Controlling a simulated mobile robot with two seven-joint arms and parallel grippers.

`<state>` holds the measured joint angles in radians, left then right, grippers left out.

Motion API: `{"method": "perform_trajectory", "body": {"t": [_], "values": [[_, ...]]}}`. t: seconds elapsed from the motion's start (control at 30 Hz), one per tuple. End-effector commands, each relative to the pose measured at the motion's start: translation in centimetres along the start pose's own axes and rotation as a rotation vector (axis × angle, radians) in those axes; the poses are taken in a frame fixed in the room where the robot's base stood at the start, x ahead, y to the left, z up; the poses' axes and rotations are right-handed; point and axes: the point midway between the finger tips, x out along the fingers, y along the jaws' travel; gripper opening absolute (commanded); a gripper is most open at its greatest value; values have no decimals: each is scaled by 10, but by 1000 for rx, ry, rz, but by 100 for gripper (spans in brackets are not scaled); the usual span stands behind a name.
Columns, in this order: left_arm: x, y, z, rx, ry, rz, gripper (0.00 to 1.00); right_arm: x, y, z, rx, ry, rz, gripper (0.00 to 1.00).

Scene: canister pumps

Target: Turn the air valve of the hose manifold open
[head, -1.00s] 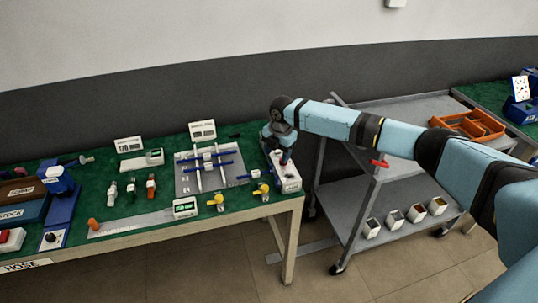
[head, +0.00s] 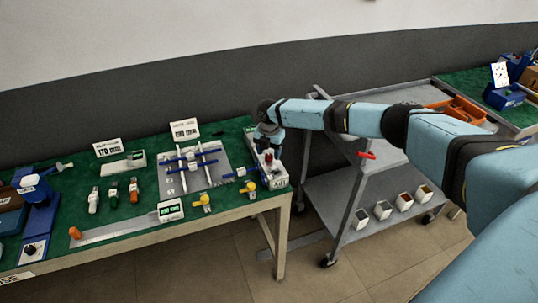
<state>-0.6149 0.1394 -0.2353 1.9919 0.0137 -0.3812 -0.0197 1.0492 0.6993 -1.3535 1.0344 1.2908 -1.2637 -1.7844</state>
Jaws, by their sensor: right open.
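My right gripper (head: 269,149) hangs at the right end of the green-topped table, over a small white box unit (head: 277,181). Its jaws are open; whether they touch anything is too small to tell. A red part shows on the box right beside the fingers, and the gripper hides part of the box's back. A grey plate (head: 214,181) with white tubes and blue cross bars lies left of the box. I cannot tell for certain which of these is the hose manifold, or how its air valve stands. My left gripper is not in view.
Two yellow-handled parts (head: 204,202) and a small display (head: 171,210) stand near the table's front edge. A ruler (head: 118,230) and several small fittings lie further left. A grey cart (head: 335,195) with several small boxes stands to the right, under my right arm.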

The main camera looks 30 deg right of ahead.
Motion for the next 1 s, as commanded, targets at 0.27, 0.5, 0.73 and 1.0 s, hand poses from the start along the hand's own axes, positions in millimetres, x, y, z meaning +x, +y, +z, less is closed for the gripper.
{"method": "perform_trajectory", "body": {"t": [0.27,0.5,0.73,1.0], "values": [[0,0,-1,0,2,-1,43,18,0,0,-1,0,1,57],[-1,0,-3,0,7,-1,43,18,0,0,0,0,1,55],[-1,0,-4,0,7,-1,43,18,0,0,0,0,1,8],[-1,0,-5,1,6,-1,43,18,0,0,24,0,0,8]]}}
